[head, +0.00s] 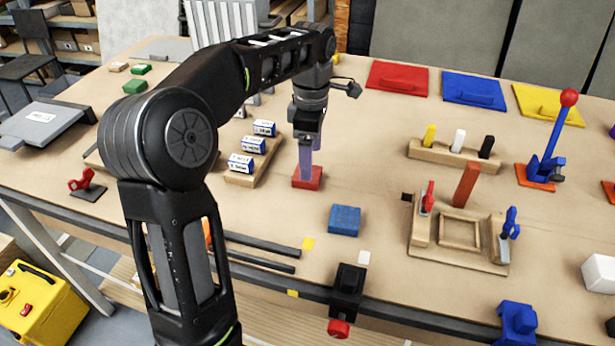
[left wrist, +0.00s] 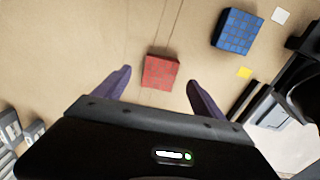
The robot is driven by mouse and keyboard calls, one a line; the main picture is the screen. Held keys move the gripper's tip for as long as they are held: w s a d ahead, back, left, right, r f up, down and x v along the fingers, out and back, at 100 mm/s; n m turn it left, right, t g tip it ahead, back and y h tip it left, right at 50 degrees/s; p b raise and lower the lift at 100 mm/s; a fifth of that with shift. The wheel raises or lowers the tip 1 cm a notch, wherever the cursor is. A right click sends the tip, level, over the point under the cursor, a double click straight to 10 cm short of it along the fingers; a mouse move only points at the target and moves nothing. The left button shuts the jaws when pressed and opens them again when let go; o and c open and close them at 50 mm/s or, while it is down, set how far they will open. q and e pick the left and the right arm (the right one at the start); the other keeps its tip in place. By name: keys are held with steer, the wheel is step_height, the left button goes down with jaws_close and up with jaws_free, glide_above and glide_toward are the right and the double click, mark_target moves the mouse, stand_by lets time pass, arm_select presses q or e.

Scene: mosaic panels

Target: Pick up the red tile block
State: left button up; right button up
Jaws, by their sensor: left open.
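The red tile block (head: 309,182) lies flat on the brown-covered table, left of the blue tile block (head: 344,220). My left gripper (head: 309,168) is directly above it, pointing down, with purple fingers. In the left wrist view the red tile block (left wrist: 161,72) shows between and just beyond the two open fingertips (left wrist: 158,78), with a gap on each side. The fingers overlap part of the block in the head view, and I cannot tell how high they are above it. My right gripper does not show.
The blue tile block also shows in the left wrist view (left wrist: 236,30). Wooden holders with blue-and-white boxes (head: 254,145) stand left of my left gripper. A wooden frame fixture (head: 460,226) with clamps is at the right. Black rails (head: 262,240) lie near the front edge.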

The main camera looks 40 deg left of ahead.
arm_select(q)
step_height(320, 180, down, 5)
steer(key=shift+r+p, duration=0.1)
steer(key=shift+p, duration=0.25)
steer(key=shift+c, duration=0.2)
steer(key=c, duration=1.6)
steer(key=shift+r, duration=0.1)
step_height(320, 180, up, 4)
steer(key=shift+r, duration=0.25)
step_height(320, 180, up, 5)
steer(key=p, duration=0.3)
steer(key=shift+r, duration=0.2)
